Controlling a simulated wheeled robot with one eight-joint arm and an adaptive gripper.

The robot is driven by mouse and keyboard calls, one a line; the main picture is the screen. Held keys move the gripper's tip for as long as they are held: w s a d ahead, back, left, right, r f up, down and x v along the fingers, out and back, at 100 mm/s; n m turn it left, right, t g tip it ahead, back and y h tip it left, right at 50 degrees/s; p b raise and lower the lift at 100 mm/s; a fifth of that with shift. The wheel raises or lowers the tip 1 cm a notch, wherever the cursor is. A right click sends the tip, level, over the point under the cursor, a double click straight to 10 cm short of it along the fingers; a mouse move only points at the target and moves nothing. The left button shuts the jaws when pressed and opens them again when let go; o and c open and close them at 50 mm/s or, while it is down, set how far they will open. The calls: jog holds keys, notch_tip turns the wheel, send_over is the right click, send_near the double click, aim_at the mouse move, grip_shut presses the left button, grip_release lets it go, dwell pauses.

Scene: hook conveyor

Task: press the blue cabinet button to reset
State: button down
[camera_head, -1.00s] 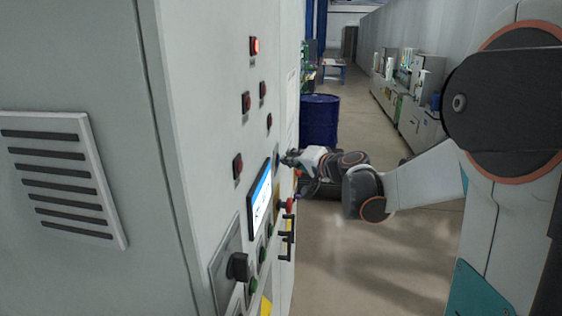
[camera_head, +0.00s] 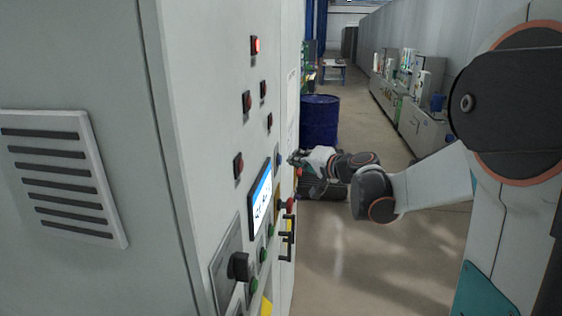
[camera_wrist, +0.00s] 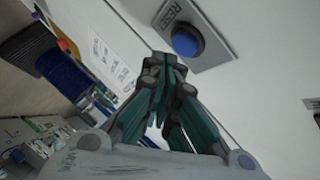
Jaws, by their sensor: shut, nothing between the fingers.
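The blue button (camera_wrist: 187,41) sits on a grey plate marked RESET (camera_wrist: 172,14) on the cabinet face in the wrist view. It also shows small in the head view (camera_head: 279,160), just left of my gripper. My gripper (camera_wrist: 164,62) is shut and empty, with its fingertips beside the button's plate in the wrist view. In the head view my gripper (camera_head: 291,158) is close to the panel, with a small gap between it and the blue button. The light cabinet (camera_head: 205,130) fills the left and middle of the head view.
The panel carries several red lamps (camera_head: 254,46), a screen (camera_head: 260,200), a black rotary switch (camera_head: 238,267), green buttons (camera_head: 262,254) and a black handle (camera_head: 288,240). A blue barrel (camera_head: 319,121) stands behind my arm. Open floor (camera_head: 400,260) lies right of the cabinet.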

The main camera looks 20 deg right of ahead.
jog(key=s+d, duration=0.1)
jog(key=d, duration=0.1)
jog(key=s+d, duration=0.1)
jog(key=d, duration=0.1)
jog(key=shift+s, duration=0.35)
dwell(0.6)
